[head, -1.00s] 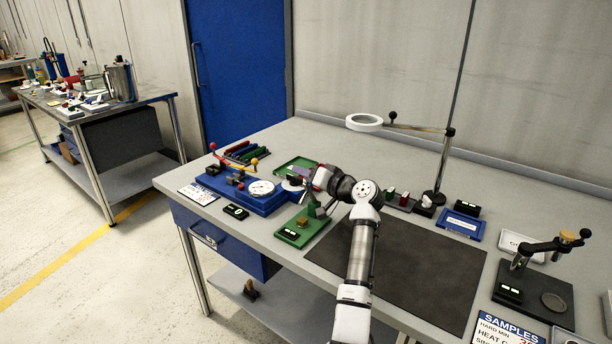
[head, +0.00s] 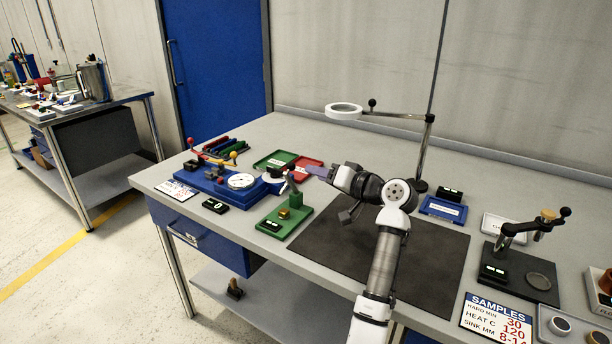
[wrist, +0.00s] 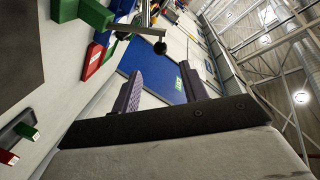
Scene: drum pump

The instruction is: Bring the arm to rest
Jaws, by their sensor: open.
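My gripper (head: 318,172) is at the end of my bent arm, above the workbench (head: 290,136), pointing left. Its purple fingers show in the wrist view (wrist: 160,88), spread apart with nothing between them. In the head view it is right of the blue fixture with a dial (head: 241,181) and just in front of a red tray (head: 304,167). It appears held above the surface, apart from these things. My arm crosses over the dark mat (head: 425,265) and hides part of it.
A green stand (head: 285,222) is left of the mat. A ring magnifier (head: 345,111) on a post stands behind my arm. A lever press (head: 520,245), a blue tray (head: 443,207) and a samples sign (head: 497,319) are at right. The bench's back right is fairly clear.

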